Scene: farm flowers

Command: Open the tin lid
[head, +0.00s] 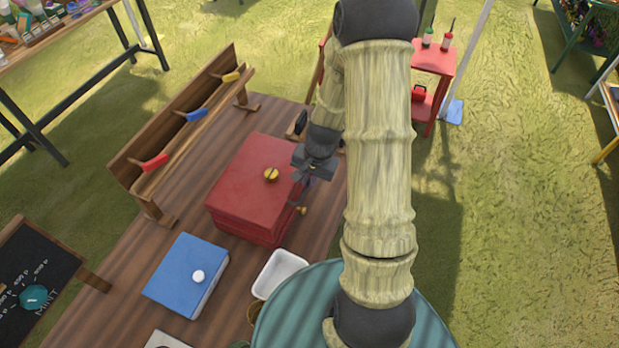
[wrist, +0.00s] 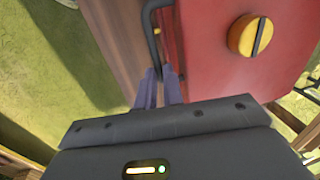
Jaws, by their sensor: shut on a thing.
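The red tin (head: 247,186) sits on the wooden table, its lid looking flat and closed. A round yellow knob with a dark slot (head: 271,174) is on its red face and shows large in the wrist view (wrist: 249,37). A black bar handle (wrist: 147,22) stands at the tin's edge. My gripper (head: 300,192) is at the tin's right side. In the wrist view its purple fingers (wrist: 160,85) are close together at the lower end of the handle, shut on it. The exact contact is partly hidden by the fingers.
A blue box with a white knob (head: 186,278) and a white tray (head: 279,274) are nearer me. A wooden rack with coloured handles (head: 190,125) lines the table's left edge. A red side table (head: 435,62) stands on the grass at the back right.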

